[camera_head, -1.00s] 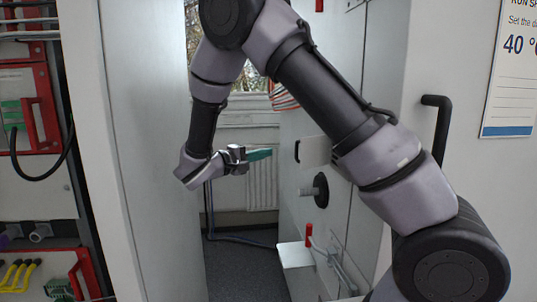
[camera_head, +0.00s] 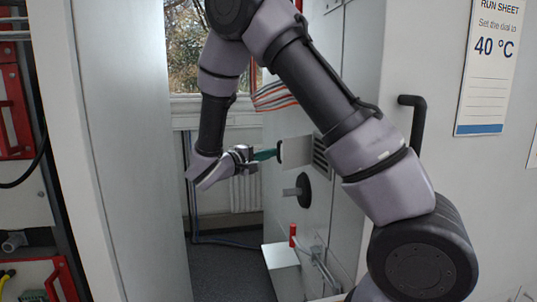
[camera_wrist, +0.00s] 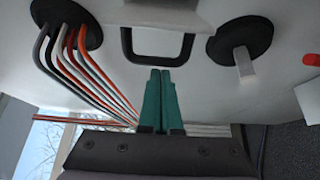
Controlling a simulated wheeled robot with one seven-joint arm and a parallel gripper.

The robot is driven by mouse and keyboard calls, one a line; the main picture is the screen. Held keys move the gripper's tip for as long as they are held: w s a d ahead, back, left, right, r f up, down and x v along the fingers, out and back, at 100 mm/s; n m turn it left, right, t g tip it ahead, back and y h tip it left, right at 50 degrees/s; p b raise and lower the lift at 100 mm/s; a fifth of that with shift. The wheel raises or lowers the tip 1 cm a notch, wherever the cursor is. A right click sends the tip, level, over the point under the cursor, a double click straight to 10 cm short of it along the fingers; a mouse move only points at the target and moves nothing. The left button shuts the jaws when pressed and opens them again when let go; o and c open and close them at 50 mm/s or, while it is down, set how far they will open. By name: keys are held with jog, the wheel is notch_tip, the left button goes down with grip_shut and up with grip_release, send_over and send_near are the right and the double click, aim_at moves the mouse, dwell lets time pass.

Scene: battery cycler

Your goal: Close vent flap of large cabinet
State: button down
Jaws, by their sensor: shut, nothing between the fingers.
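The large cabinet (camera_head: 345,60) stands at the right with its side wall facing the gap. Its vent flap (camera_head: 297,152) is a pale panel standing open, with the dark vent slots (camera_head: 320,155) uncovered beside it. The flap carries a black loop handle (camera_head: 279,151), which also shows in the wrist view (camera_wrist: 158,58). My gripper (camera_head: 274,153) has teal fingers closed together and empty. Its tips are right by the handle; in the wrist view the fingertips (camera_wrist: 160,72) lie just below the loop. Whether they touch it is unclear.
A black round knob with a grey lever (camera_head: 304,190) sits below the flap. Lower down are a red-handled part (camera_head: 293,235) and a white ledge (camera_head: 282,258). Striped cables (camera_head: 272,96) leave the wall above. A pale panel (camera_head: 125,150) bounds the gap at left.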

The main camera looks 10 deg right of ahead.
jog(key=shift+s+n+t+y, duration=0.3)
jog(key=shift+s+n+t, duration=0.1)
jog(key=shift+s+t, duration=0.1)
